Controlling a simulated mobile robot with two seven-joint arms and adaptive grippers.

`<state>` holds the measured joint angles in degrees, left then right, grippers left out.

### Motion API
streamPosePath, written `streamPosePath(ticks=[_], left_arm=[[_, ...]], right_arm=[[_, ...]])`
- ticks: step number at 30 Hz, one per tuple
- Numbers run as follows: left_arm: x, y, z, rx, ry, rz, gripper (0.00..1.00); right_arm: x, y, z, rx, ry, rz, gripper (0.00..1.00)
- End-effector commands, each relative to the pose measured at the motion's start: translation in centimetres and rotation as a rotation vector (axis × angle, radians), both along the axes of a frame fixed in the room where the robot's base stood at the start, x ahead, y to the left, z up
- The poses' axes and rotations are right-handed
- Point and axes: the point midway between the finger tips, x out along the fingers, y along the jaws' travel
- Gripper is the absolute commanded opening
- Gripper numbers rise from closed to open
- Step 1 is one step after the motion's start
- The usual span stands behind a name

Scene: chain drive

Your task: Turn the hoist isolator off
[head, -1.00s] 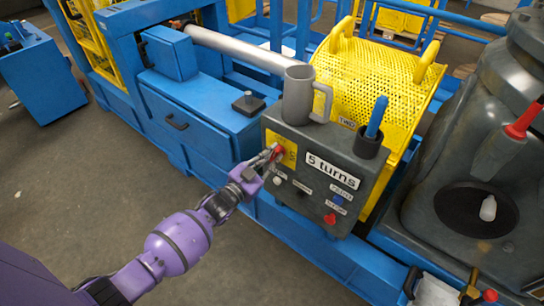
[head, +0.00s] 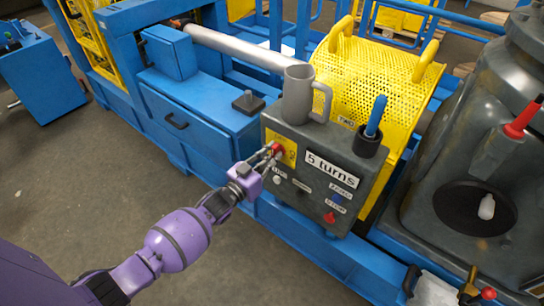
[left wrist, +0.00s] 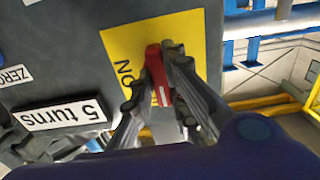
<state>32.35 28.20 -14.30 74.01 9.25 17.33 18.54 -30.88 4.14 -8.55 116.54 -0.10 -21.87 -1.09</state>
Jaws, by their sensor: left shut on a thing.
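The hoist isolator is a red handle (head: 277,149) on a yellow plate (head: 290,158) at the upper left of the grey control box. My left gripper (head: 271,153) is shut on this handle. In the left wrist view the red handle (left wrist: 157,76) has a white line and lies between the fingers of my left gripper (left wrist: 161,72). It stands roughly upright in that picture, and the word ON shows on the yellow plate (left wrist: 188,28) just left of it. The fingers hide part of the plate, and I see no OFF mark. My right gripper is not in view.
The control box (head: 300,213) also carries a "5 turns" display (head: 331,170), small buttons and a red knob (head: 330,217). A grey mug (head: 297,94) and a cup with a blue-handled tool (head: 375,116) stand on top. Open floor lies at the lower left.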

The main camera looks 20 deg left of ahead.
Motion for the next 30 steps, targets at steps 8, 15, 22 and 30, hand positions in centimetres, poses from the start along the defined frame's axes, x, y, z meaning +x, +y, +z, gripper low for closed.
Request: streamPosePath(ticks=[8,15,22,30], left_arm=[[0.0,0.0,0.0,-0.003,0.001,0.000,0.33],[0.0,0.0,0.0,-0.001,0.000,0.000,0.33],[-1.6,0.6,-0.1,0.000,0.002,0.001,0.33],[-7.0,2.6,-0.1,0.000,0.003,0.001,0.33]], right_arm=[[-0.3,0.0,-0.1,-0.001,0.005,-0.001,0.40],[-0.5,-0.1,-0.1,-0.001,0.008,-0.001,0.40],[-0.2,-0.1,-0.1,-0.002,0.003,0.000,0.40],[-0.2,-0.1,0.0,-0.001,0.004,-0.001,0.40]])
